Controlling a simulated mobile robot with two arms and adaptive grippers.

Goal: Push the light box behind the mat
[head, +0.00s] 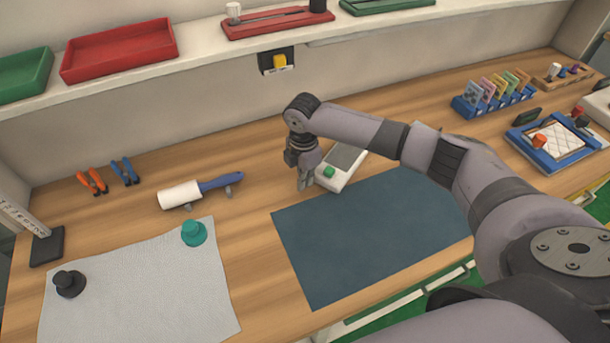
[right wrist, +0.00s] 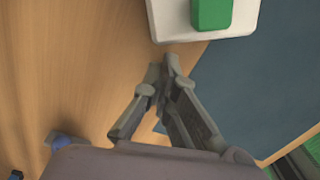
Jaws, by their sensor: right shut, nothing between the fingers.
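My right gripper (head: 304,186) points down just left of the box's near end, shut and empty. In the right wrist view the closed fingertips (right wrist: 166,62) are close to the white box edge (right wrist: 205,30), with a small gap visible. The mat (right wrist: 255,90) lies to the right there. My left gripper is not in view.
A lint roller (head: 195,190) lies left of my gripper. A grey cloth (head: 140,285) with a teal knob (head: 193,233) and a black knob (head: 69,283) is at front left. A blue card rack (head: 490,100) and blue frame (head: 550,140) stand at right. Bare wood lies behind the gripper.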

